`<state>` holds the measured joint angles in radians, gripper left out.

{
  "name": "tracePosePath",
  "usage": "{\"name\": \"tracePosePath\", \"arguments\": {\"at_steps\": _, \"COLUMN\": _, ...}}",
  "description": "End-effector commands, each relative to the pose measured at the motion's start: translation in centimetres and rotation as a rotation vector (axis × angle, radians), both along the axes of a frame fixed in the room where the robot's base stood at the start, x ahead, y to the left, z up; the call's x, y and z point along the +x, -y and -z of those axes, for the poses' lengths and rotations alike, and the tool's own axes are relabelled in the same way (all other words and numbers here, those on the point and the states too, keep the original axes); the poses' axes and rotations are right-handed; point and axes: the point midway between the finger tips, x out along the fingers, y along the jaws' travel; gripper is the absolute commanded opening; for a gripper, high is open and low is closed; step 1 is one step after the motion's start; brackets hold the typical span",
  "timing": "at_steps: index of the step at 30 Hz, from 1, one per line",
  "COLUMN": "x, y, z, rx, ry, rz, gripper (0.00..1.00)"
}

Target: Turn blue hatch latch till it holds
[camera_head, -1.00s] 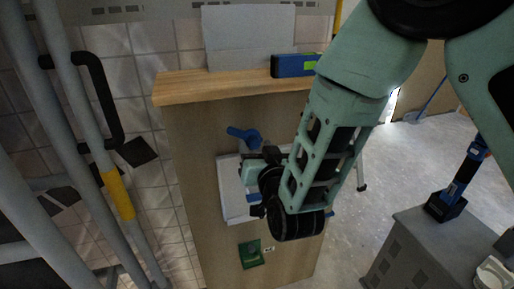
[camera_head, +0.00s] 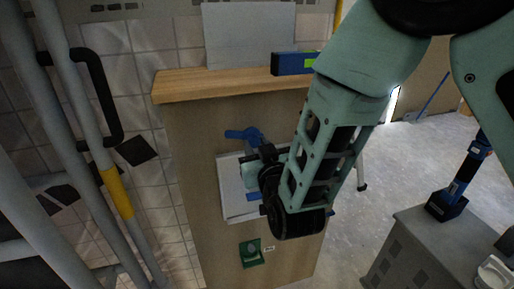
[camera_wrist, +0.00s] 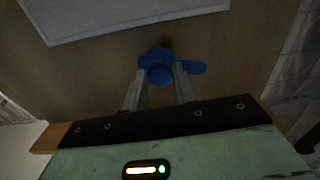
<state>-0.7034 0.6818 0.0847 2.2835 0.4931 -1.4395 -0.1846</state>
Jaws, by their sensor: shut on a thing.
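The blue latch (camera_head: 240,134) sits on the wooden front of the cabinet, just above the white hatch panel (camera_head: 231,196). Its lever points left in the head view. In the wrist view the latch's round hub (camera_wrist: 158,62) is between the two fingers, with its lever reaching right. My gripper (camera_wrist: 161,72) is shut on the hub. In the head view my gripper (camera_head: 256,147) comes from below right, and my wrist hides the right part of the hatch. The hatch panel also shows at the top of the wrist view (camera_wrist: 100,14) and looks closed.
A wooden top (camera_head: 225,82) overhangs the latch, bearing a grey board (camera_head: 250,35) and a blue box (camera_head: 293,64). A green card (camera_head: 250,253) is below the hatch. Pipes (camera_head: 95,130) stand left, a grey cabinet (camera_head: 420,250) right.

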Motion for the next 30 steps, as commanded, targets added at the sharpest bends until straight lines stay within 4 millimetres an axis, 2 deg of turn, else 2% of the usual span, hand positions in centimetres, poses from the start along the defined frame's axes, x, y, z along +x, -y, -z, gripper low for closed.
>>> {"name": "tracePosePath", "arguments": {"at_steps": 30, "x": -0.07, "y": 0.02, "z": -0.12, "rx": -0.931, "ry": 0.264, "rz": -0.002, "gripper": 0.05}}
